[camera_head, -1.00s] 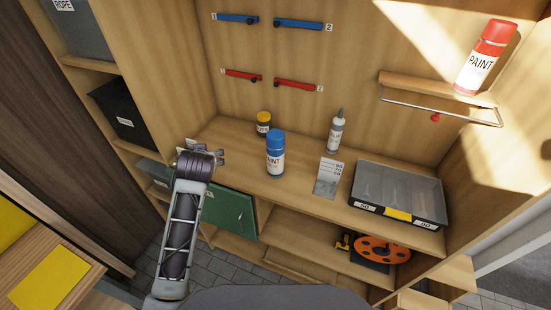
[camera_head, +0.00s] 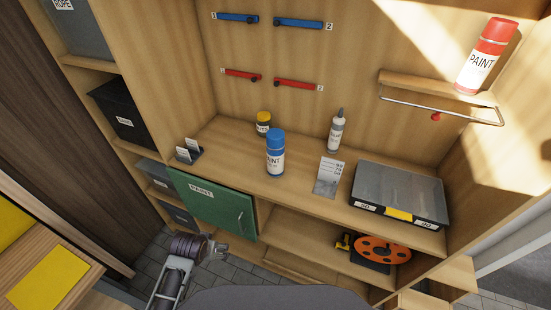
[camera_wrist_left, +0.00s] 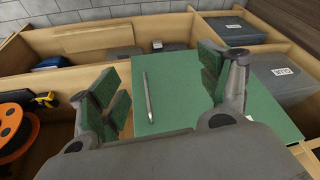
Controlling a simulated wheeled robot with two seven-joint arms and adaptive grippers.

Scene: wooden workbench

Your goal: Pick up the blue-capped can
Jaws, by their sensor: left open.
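The blue-capped paint can (camera_head: 275,155) stands upright on the bench top, left of the middle in the head view. My left gripper (camera_head: 216,252) is low in front of the bench, below and left of the can and apart from it. In the left wrist view my left gripper (camera_wrist_left: 165,92) is open and empty, its green-padded fingers spread in front of the green door. The can does not show in the wrist view. My right gripper is not in view.
A yellow-capped jar (camera_head: 263,123) stands just behind the can, with a nozzle bottle (camera_head: 335,132) to the right. A card (camera_head: 328,178) and an organiser case (camera_head: 398,195) follow. The green door (camera_head: 215,205) with its handle (camera_wrist_left: 148,95) is below the bench top. A red can (camera_head: 485,58) is on the upper rack.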

